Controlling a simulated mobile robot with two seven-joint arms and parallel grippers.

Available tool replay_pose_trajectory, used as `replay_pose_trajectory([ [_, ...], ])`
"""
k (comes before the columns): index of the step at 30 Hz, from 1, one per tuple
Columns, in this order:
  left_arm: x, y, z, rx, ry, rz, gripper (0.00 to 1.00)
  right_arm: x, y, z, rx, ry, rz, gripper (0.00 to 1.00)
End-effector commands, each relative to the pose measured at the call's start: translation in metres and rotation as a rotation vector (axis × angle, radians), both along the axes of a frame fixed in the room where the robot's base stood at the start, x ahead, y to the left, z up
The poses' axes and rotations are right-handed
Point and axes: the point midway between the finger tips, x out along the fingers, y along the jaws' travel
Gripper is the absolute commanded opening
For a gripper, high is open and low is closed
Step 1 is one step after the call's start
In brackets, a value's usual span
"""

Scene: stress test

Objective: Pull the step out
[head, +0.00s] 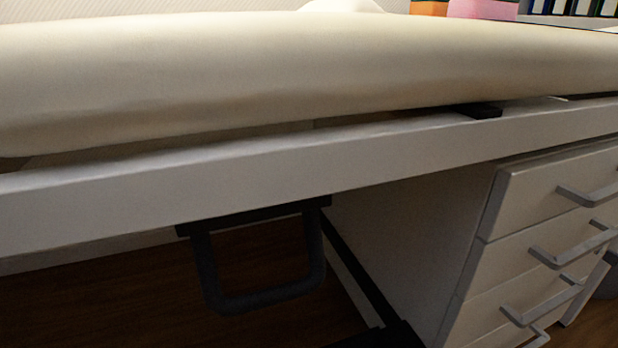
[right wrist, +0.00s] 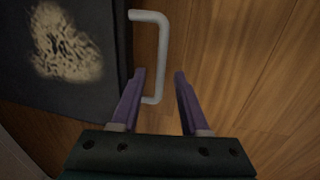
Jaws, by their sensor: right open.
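In the right wrist view a dark flat panel with a pale, worn patch, which looks like the step (right wrist: 105,20), lies at the left. A light grey U-shaped handle (right wrist: 162,50) stands out from its right edge. My right gripper (right wrist: 160,75) is open, with its two purple fingers pointing at the handle. The handle's long bar passes between the fingertips in the picture, closer to the left finger. I cannot tell whether either finger touches it. Neither gripper shows in the head view, and the step cannot be made out clearly there.
A couch with a cream cushion (head: 250,75) and a white frame rail (head: 250,180) spans the head view. A dark U-shaped bar (head: 265,298) hangs below the rail. A white drawer unit (head: 555,190) with grey handles stands at the right. Wooden floor (right wrist: 245,60) lies right of the handle.

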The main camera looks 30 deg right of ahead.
Motion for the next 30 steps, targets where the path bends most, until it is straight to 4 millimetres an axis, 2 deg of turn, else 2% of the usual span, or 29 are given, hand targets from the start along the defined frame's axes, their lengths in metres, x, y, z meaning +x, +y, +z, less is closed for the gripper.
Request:
replay_pose_trajectory([
  [1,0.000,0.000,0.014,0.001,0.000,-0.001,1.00,-0.002,0.000,0.015,0.000,0.001,0.000,0.45],
  [6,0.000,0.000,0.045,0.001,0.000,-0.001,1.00,-0.008,0.001,0.050,-0.001,0.001,0.001,0.45],
  [12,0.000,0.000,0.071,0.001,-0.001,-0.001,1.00,-0.014,0.002,0.080,-0.002,0.002,0.001,0.45],
  [18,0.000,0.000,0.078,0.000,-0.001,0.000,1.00,-0.016,0.003,0.090,-0.002,0.001,0.001,0.45],
  [30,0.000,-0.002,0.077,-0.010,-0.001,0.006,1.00,-0.016,0.003,0.089,-0.002,0.001,0.001,0.45],
])
